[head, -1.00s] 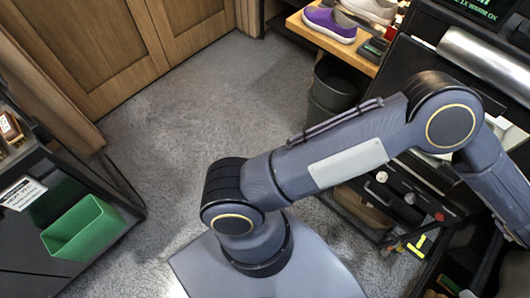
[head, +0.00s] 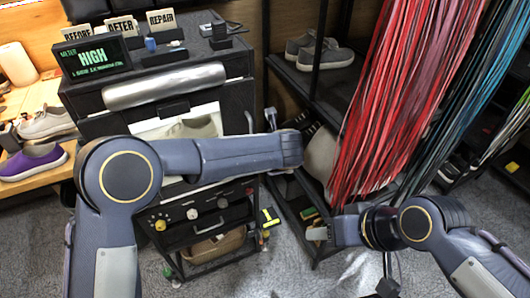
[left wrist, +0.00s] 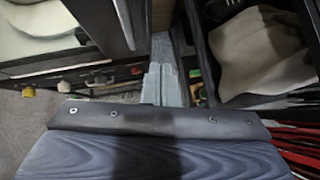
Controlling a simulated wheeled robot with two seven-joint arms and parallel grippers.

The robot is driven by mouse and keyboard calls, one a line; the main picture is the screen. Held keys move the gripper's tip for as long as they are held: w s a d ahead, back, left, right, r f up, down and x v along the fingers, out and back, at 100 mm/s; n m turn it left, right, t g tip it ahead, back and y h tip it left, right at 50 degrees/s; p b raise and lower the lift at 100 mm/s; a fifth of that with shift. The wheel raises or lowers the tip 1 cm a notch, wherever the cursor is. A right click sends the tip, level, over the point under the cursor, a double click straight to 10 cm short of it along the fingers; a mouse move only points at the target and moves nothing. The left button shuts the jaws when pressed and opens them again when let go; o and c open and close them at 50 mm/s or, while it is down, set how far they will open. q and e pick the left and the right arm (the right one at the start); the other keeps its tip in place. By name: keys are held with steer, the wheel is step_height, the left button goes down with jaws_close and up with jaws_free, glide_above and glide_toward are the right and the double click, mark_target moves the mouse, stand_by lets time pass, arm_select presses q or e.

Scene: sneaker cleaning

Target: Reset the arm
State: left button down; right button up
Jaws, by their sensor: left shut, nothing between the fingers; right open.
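My left arm (head: 225,157) comes in from the left and reaches across the front of the dark cleaning machine. Its gripper is mostly hidden behind the forearm's end in the head view. In the left wrist view the left gripper (left wrist: 162,84) has its pale fingers together, with nothing between them. My right arm (head: 445,225) comes in from the lower right. My right gripper (head: 318,234) points left, low in front of the shelf rack and below the hanging laces. It is open, and I see nothing held in it.
The cleaning machine (head: 165,86) has a screen reading HIGH (head: 92,58) and a pale shoe in its opening. A purple sneaker (head: 32,162) is on a wooden bench at left. Grey shoes (head: 318,52) are on the rack. Red laces (head: 395,90) hang at right. Carpet shows below.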

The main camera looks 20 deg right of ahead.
arm_select(q)
steer(key=w+a+r+m+t+h, duration=0.1)
steer(key=a+r+m+t+h, duration=0.2)
steer(key=r, duration=0.5)
steer(key=w+a+r+m, duration=0.2)
steer(key=a+r+m, duration=0.1)
steer(key=a+r, duration=0.3)
steer(key=s+a+r+m+h, duration=0.4)
steer(key=s+a+r+m, duration=0.1)
steer(key=a+r+m, duration=0.5)
steer(key=s+a+f+m+g+y, duration=0.1)
steer(key=s+a+f+m+g, duration=0.1)
steer(key=s+a+f+m, duration=0.3)
steer(key=s+a+f+m+g+y, duration=0.1)
steer(key=s+a+f+m, duration=0.5)
steer(key=s, duration=0.8)
steer(key=s+a+f+m+g+y, duration=0.2)
steer(key=s+a+f+m+g, duration=0.1)
steer(key=s+a+f+m, duration=0.3)
steer(key=s+a+f, duration=0.1)
steer(key=s+a, duration=0.1)
steer(key=s, duration=0.1)
steer(key=shift+s+a+f, duration=0.2)
steer(key=shift+a, duration=0.2)
